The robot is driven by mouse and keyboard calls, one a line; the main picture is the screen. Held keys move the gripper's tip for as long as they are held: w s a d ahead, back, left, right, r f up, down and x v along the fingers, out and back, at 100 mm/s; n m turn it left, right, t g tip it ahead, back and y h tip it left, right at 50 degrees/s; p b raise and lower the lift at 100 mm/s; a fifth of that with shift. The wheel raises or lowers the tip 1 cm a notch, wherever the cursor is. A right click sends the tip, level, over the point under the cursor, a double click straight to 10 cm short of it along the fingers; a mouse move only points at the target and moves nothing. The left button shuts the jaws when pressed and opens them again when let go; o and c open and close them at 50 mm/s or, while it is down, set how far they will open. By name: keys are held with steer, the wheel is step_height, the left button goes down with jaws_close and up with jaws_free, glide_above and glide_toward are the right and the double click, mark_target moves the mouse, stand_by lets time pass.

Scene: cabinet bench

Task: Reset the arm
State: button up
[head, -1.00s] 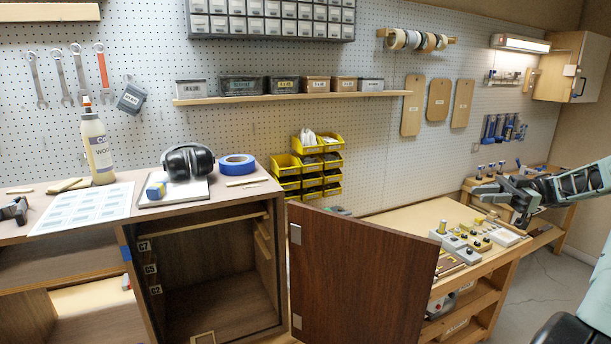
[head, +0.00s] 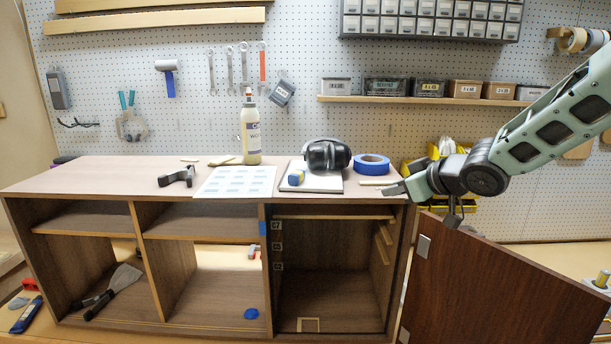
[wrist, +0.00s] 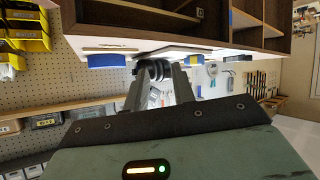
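My arm reaches in from the right in the head view. My gripper (head: 392,189) is at the cabinet top's right end, above the open door (head: 500,285), fingers pointing left. In the wrist view, two fingers (wrist: 161,88) stand apart with a gap between them, and nothing is held. The black earmuffs (head: 327,154) lie on a board left of the gripper; they also show beyond the fingertips in the wrist view (wrist: 152,70). The blue tape roll (head: 371,164) lies close behind the gripper.
The cabinet top (head: 110,178) also holds a bottle (head: 250,138), a label sheet (head: 235,182) and a black tool (head: 176,177). The door stands open to the right. A scraper (head: 115,290) leans in the left compartment. A shelf of bins (head: 415,100) hangs behind.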

steer(key=s+a+f+g+h, duration=0.25)
steer(key=s+a, duration=0.45)
steer(key=s, duration=0.4)
steer(key=s+f+g+h, duration=0.1)
steer(key=s+f+g, duration=0.25)
steer(key=s, duration=1.15)
steer(key=s+f+g+h, duration=0.2)
steer(key=s+g, duration=0.3)
steer(key=s, duration=1)
step_height(320, 180, down, 21)
steer(key=b, duration=2)
steer(key=shift+w+b, duration=0.3)
steer(key=shift+b, duration=0.1)
steer(key=shift+a+r, duration=0.1)
steer(key=shift+r, duration=0.05)
